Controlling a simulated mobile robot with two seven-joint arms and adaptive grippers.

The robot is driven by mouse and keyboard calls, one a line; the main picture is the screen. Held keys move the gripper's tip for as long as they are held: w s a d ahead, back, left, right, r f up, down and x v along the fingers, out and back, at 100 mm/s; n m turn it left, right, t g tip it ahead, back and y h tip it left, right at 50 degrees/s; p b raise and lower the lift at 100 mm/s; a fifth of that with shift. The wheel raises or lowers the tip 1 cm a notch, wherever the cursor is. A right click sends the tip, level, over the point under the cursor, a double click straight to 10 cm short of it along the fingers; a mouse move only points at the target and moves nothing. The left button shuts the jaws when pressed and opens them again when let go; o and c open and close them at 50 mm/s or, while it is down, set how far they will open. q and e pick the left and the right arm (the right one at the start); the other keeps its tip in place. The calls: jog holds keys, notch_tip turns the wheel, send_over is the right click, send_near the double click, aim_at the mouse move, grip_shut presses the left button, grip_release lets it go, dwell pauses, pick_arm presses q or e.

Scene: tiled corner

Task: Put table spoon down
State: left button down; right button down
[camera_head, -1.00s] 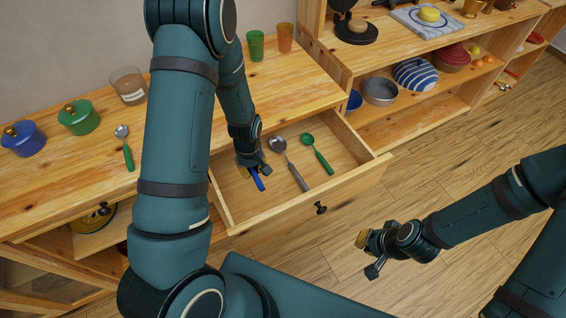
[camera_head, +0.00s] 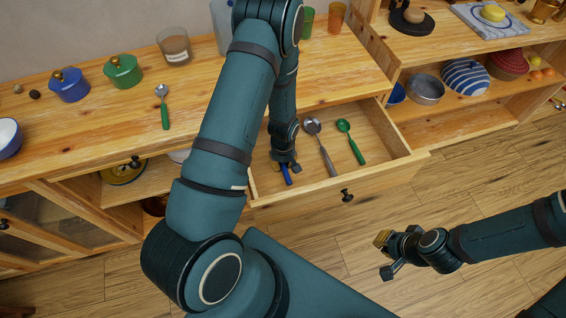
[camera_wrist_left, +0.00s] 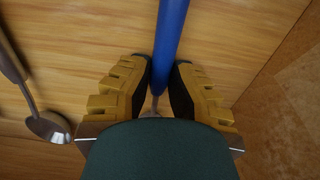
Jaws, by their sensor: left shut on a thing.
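My left gripper (camera_head: 284,164) reaches down into the open drawer (camera_head: 388,150). It is shut on the blue handle of a utensil (camera_head: 286,176), taken to be the table spoon. In the left wrist view the blue handle (camera_wrist_left: 172,32) runs between the two yellow-backed fingers. The utensil's other end is mostly hidden by the gripper, so I cannot tell whether it rests on the drawer floor. My right gripper (camera_head: 385,256) is empty and open, in the air over the floor to the right of the drawer front.
A grey-handled ladle (camera_head: 322,145) and a green spoon (camera_head: 351,141) lie in the drawer to the right of my left gripper. Another green-handled spoon (camera_head: 164,108) lies on the counter (camera_head: 90,140) near blue and green pots. The drawer's right part is free.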

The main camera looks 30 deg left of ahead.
pick_arm(q)
jog(key=shift+f, duration=0.1)
jog(key=shift+f, duration=0.15)
jog(key=c, duration=1.1)
grip_release()
jog(key=shift+o, duration=0.2)
jog(key=shift+r, duration=0.2)
jog(key=shift+r, duration=0.3)
notch_tip(320, 180, up, 12)
jog(key=p, duration=0.2)
jog(key=shift+f+p, duration=0.2)
jog(key=shift+p, duration=0.1)
